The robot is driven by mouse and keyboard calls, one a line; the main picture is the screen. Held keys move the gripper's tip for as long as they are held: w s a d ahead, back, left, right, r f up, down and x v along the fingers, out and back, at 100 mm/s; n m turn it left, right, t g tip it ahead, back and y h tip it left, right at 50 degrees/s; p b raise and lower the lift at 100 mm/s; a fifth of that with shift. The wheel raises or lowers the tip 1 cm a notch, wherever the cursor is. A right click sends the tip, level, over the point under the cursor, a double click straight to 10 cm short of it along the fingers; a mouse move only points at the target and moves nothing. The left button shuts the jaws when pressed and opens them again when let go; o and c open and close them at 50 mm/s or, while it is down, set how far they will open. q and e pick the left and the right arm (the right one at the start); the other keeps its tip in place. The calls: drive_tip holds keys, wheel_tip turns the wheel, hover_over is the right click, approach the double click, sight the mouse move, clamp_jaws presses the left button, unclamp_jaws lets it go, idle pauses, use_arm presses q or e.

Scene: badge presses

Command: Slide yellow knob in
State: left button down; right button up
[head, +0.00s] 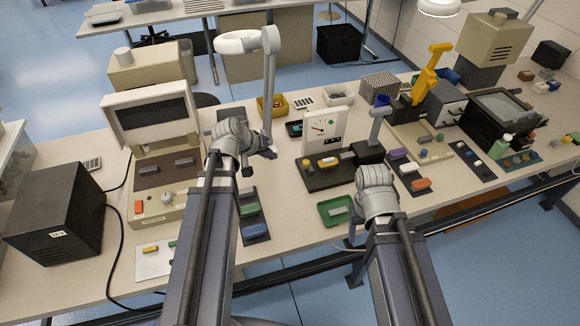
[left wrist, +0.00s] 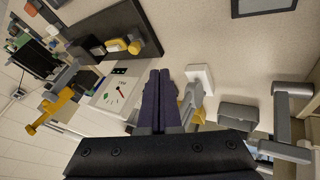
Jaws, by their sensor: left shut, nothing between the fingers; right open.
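The yellow knob (head: 328,162) sits on a dark base plate (head: 318,182) in front of a white gauge panel (head: 327,128). It also shows in the left wrist view (left wrist: 133,46), on the same dark plate beside a dark block. My left gripper (head: 268,153) is shut and empty, left of the plate and apart from the knob. In the left wrist view its dark fingers (left wrist: 160,92) lie together with nothing between them. My right gripper (head: 376,180) is open over the table's front, right of the plate. Its fingertips are largely hidden by its own wrist.
A green tray (head: 322,213) lies in front of the plate. A beige press (head: 150,118) stands on the left, and a dark mat with coloured pieces (head: 421,185) is on the right. Another yellow piece (head: 150,250) lies front left.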

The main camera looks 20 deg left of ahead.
sight(306, 161)
use_arm(q)
drive_tip(key=b+x, duration=0.8)
drive_tip(key=x, duration=0.2)
drive_tip(key=shift+w+f+b, duration=0.1)
drive_tip(key=shift+f+b, duration=0.2)
drive_tip(key=shift+b, duration=0.05)
drive_tip(key=d, duration=0.1)
drive_tip(key=w+d, duration=0.1)
drive_tip(key=d, duration=0.1)
drive_tip(key=shift+w+r, duration=0.1)
drive_tip(key=shift+r, duration=0.1)
drive_tip(key=shift+w+d, duration=0.2)
drive_tip(key=shift+d, duration=0.2)
drive_tip(key=shift+w+d, duration=0.4)
drive_tip(key=shift+d, duration=0.2)
drive_tip(key=shift+w+d, duration=0.45)
drive_tip(key=shift+d, duration=0.2)
drive_tip(key=shift+s+a, duration=0.1)
drive_tip(key=shift+a, duration=0.05)
